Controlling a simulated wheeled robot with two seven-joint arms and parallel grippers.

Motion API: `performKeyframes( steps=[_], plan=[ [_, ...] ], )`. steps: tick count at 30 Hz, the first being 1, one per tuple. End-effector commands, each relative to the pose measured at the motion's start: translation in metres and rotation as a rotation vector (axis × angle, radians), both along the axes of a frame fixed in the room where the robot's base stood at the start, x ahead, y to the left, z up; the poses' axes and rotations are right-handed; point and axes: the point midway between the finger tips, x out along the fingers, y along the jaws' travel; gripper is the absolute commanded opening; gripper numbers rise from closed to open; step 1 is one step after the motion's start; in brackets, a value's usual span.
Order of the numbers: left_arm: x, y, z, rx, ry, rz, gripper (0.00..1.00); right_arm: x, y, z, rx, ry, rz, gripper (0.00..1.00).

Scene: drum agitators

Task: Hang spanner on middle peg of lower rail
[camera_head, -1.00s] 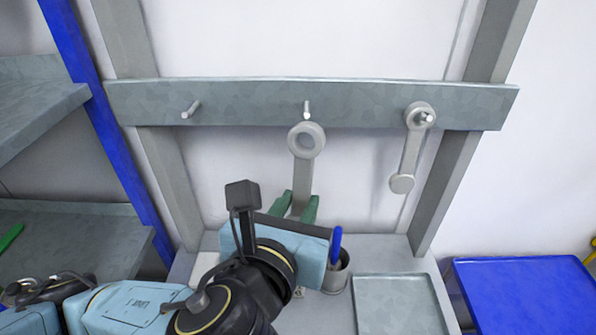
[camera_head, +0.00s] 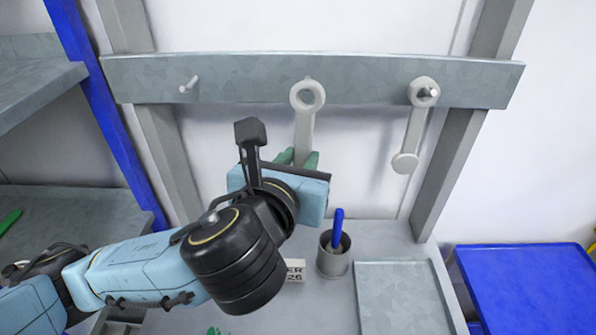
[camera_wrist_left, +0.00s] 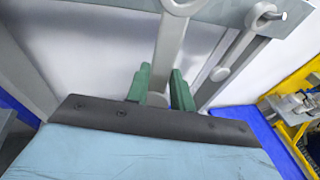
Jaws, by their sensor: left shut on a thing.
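A grey spanner (camera_head: 305,122) with a ring at its top stands upright in my left gripper (camera_head: 298,158). The green fingers are shut on its lower shaft, which also shows in the left wrist view (camera_wrist_left: 168,60). The spanner's ring (camera_head: 307,96) is in front of the lower rail (camera_head: 240,78) at its middle peg (camera_head: 308,79). The ring covers most of that peg, so I cannot tell whether the peg passes through it. The left peg (camera_head: 188,85) is bare. A second spanner (camera_head: 411,135) hangs on the right peg (camera_head: 428,92). My right gripper is not in view.
A grey cup (camera_head: 333,262) with a blue-handled tool (camera_head: 338,228) stands on the bench below. A grey tray (camera_head: 402,300) lies right of it, and a blue tray (camera_head: 528,285) is further right. A blue post (camera_head: 100,110) and shelves (camera_head: 35,95) stand at the left.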

Motion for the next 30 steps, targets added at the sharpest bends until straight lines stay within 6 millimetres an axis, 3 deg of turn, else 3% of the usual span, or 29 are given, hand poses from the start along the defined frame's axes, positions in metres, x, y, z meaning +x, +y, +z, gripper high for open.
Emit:
performKeyframes(
  steps=[20, 30],
  plan=[
    [0.041, 0.000, -0.002, -0.002, -0.002, 0.001, 0.00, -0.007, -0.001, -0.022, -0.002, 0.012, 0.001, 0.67],
    [0.052, 0.000, -0.007, -0.001, -0.001, -0.002, 0.00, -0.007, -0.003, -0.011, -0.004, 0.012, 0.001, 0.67]
  ],
)
